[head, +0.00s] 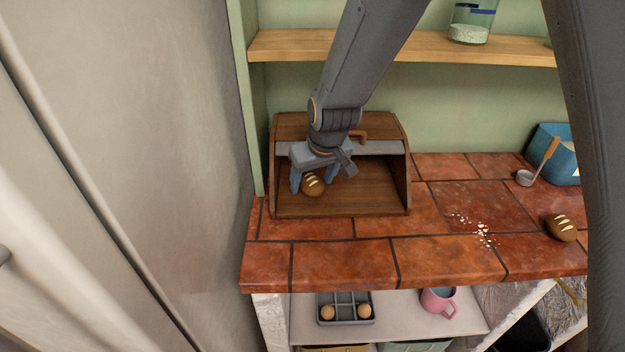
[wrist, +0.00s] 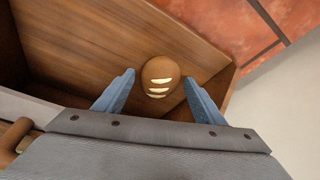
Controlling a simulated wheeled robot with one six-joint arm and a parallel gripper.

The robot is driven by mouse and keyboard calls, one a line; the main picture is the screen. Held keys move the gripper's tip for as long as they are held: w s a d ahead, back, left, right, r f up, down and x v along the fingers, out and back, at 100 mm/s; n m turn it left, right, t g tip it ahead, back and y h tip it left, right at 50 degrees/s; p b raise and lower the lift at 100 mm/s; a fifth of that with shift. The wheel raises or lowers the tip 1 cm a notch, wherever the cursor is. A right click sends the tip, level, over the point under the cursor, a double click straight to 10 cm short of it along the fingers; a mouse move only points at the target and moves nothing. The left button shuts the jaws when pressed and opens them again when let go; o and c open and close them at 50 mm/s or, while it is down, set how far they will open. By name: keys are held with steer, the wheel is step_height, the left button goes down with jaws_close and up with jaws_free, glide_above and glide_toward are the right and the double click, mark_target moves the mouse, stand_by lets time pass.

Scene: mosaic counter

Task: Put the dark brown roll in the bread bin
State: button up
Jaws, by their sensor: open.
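A brown scored roll (head: 313,185) lies on the floor of the wooden bread bin (head: 340,205), towards its left side. It also shows in the wrist view (wrist: 160,76), just beyond my fingertips and roughly centred between them. My gripper (head: 311,186) is open inside the mouth of the bin, with its blue fingers on either side of the roll. In the wrist view the fingers (wrist: 158,90) stand apart from the roll, with gaps on both sides. A second brown scored roll (head: 561,228) lies on the tiled counter at the right.
Crumbs (head: 478,230) lie on the red tiled counter (head: 400,255). A ladle (head: 538,163) and a blue container (head: 561,150) stand at the back right. A shelf (head: 400,47) runs above the bin. A pink mug (head: 438,300) and a grey tray (head: 345,318) sit below.

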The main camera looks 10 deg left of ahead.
steer(key=b+v, duration=0.3)
steer(key=v, duration=0.9)
steer(key=s+d+f+m+h, duration=0.1)
steer(key=s+d+f+m, duration=0.1)
steer(key=d, duration=0.8)
steer(key=s+d+f+m+g, duration=0.1)
steer(key=s+d+f, duration=0.3)
steer(key=d, duration=0.6)
steer(key=s+d+f+m+g+h, duration=0.1)
steer(key=s+d+f+m, duration=0.2)
steer(key=s+d, duration=0.3)
steer(key=shift+s+d+f+m+h, duration=0.15)
steer(key=shift+d+m, duration=0.15)
steer(key=shift+d, duration=0.7)
steer(key=shift+d+f+m+h, duration=0.15)
steer(key=shift+d+m, duration=0.15)
steer(key=shift+d, duration=0.65)
